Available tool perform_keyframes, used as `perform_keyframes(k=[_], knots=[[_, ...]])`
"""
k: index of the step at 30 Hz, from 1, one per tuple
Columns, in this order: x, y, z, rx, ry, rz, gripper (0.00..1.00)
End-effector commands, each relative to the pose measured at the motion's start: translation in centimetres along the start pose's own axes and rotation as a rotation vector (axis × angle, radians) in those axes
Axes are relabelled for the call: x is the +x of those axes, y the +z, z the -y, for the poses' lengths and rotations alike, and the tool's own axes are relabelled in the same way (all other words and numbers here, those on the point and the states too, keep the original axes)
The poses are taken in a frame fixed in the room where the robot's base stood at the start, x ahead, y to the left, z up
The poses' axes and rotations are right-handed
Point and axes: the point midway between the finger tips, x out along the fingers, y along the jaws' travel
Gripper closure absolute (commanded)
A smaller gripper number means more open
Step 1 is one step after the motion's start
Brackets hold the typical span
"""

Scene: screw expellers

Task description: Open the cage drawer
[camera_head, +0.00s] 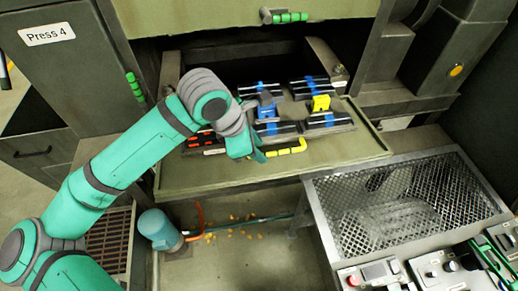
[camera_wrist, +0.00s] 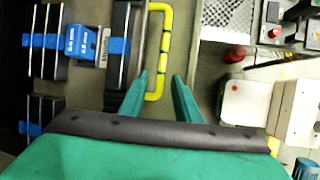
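The drawer (camera_head: 350,160) is a flat olive tray standing out from the press front. It carries black bar packs with blue straps (camera_head: 325,121), also in the wrist view (camera_wrist: 122,46). A yellow bar handle (camera_head: 292,149) runs along the tray's front side and shows in the wrist view (camera_wrist: 165,45). My gripper (camera_head: 260,157) is at the left end of this handle. In the wrist view my gripper's (camera_wrist: 160,76) green fingers are apart, with the handle's near end between them. Contact with the handle cannot be told. My gripper hides part of the tray.
A metal mesh cover (camera_head: 400,210) stands right of the tray, beside control boxes (camera_head: 375,277). A yellow block (camera_head: 320,103) sits among the packs. A green-handled panel (camera_head: 240,12) is above. A teal cylinder (camera_head: 160,230) and yellow scraps (camera_head: 235,232) lie below.

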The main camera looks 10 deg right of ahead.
Motion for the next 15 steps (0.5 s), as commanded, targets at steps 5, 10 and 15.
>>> perform_keyframes(k=[5, 10, 15], knots=[[-3.4, -0.1, -0.1, -0.001, 0.003, -0.002, 0.71], [-6.4, 0.0, 0.0, 0.001, 0.001, -0.001, 0.71], [-8.5, -0.2, 0.0, -0.002, 0.002, -0.002, 0.71]])
